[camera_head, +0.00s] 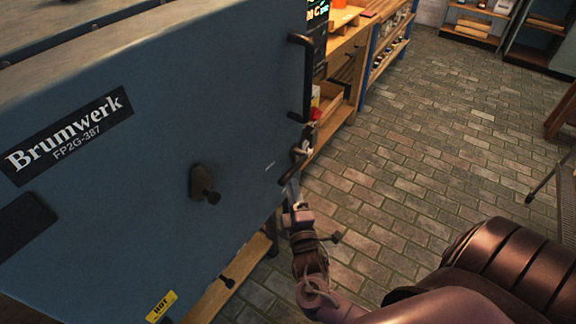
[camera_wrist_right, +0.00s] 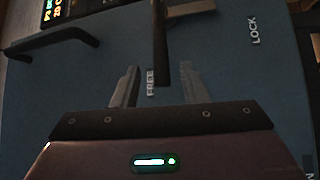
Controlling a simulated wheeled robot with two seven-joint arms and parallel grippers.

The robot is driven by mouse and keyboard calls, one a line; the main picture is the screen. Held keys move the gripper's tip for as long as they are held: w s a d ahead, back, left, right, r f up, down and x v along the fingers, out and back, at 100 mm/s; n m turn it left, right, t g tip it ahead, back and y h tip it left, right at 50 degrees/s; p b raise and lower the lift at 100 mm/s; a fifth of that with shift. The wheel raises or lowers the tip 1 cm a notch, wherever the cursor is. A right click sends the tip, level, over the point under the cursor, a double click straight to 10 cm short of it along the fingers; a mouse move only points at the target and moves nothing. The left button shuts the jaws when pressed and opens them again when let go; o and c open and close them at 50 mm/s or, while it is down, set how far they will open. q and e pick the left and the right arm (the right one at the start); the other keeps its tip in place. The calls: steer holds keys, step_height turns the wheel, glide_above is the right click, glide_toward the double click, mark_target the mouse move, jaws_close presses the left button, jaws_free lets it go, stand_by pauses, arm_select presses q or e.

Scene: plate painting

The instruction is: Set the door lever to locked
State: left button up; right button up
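The door lever (camera_wrist_right: 160,42) is a dark bar in the right wrist view. Its free end points at the FREE label (camera_wrist_right: 151,83); the LOCK label (camera_wrist_right: 255,30) is off to the right. My right gripper (camera_wrist_right: 159,72) is open, with one finger on each side of the lever's end; contact is not clear. In the head view my right gripper (camera_head: 293,188) is at the right edge of the blue door (camera_head: 150,130), just below the lever (camera_head: 298,158), which it partly hides. My left gripper is not in view.
A long dark door handle (camera_head: 304,78) stands out above the lever. A dark knob (camera_head: 205,185) juts from the door's middle. Wooden shelves (camera_head: 345,45) stand behind the machine. The brick floor (camera_head: 430,140) to the right is mostly clear.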

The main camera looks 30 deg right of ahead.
mark_target(289, 172)
steer(key=x, duration=0.5)
steer(key=shift+w+d+p, duration=0.1)
steer(key=shift+w+p, duration=0.05)
steer(key=shift+p, duration=0.2)
steer(key=shift+w+d, duration=0.1)
steer(key=shift+w, duration=0.3)
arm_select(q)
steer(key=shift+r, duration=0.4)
arm_select(e)
jaws_close()
